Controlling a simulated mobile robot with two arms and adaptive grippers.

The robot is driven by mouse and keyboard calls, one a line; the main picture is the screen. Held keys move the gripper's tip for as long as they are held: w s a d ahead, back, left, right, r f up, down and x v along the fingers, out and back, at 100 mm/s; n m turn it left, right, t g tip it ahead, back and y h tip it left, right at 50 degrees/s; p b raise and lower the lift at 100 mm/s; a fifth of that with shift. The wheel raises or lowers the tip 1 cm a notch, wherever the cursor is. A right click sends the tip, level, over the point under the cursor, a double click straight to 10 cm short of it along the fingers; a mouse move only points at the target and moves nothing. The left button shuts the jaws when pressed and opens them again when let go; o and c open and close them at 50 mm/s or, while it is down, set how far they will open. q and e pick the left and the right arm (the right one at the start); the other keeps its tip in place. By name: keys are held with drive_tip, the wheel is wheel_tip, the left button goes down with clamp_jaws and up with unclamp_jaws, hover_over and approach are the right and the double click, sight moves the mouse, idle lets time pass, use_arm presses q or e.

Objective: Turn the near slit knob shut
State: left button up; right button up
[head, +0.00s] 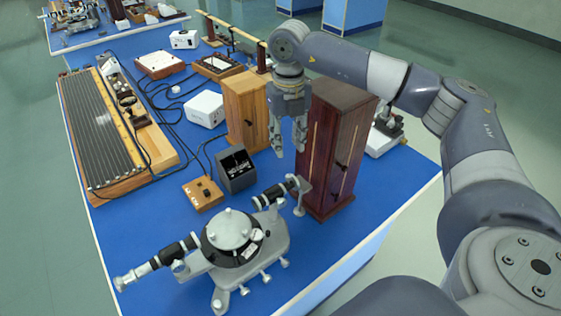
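A grey metal spectrometer (230,230) stands on the near end of the blue bench. One tube points lower left and ends in an eyepiece-like part (124,281). The other tube (277,192) points upper right, ending at a small grey upright fitting (300,196) by the dark wooden box. I cannot pick out the slit knob for certain at this size. My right gripper (289,148) points down above that fitting, apart from it, between the light and dark wooden boxes. Its fingers are apart with nothing between them. My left gripper is out of view.
The tall dark wooden box (332,150) stands close right of the gripper. A lighter wooden box (246,110), a black meter box (236,168) and a small wooden switch block (202,194) stand behind the spectrometer. A long ruled apparatus (100,125) lies at left. Cables cross the bench.

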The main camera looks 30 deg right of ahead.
sight(288, 175)
drive_tip(key=f, duration=0.1)
drive_tip(key=s+f+p, duration=0.1)
drive_tip(key=f, duration=0.2)
drive_tip(key=shift+s+p, duration=0.25)
drive_tip(key=shift+p, duration=0.1)
wheel_tip(288, 175, down, 3)
drive_tip(key=shift+w+r+p, duration=0.1)
drive_tip(key=shift+w+p, duration=0.05)
drive_tip(key=shift+p, duration=0.3)
drive_tip(key=shift+w+f, duration=0.2)
drive_tip(key=shift+f, duration=0.95)
drive_tip(key=shift+s+f+p, duration=0.1)
drive_tip(key=shift+f+p, duration=0.2)
drive_tip(key=shift+f, duration=0.1)
drive_tip(key=shift+c, duration=0.8)
clamp_jaws()
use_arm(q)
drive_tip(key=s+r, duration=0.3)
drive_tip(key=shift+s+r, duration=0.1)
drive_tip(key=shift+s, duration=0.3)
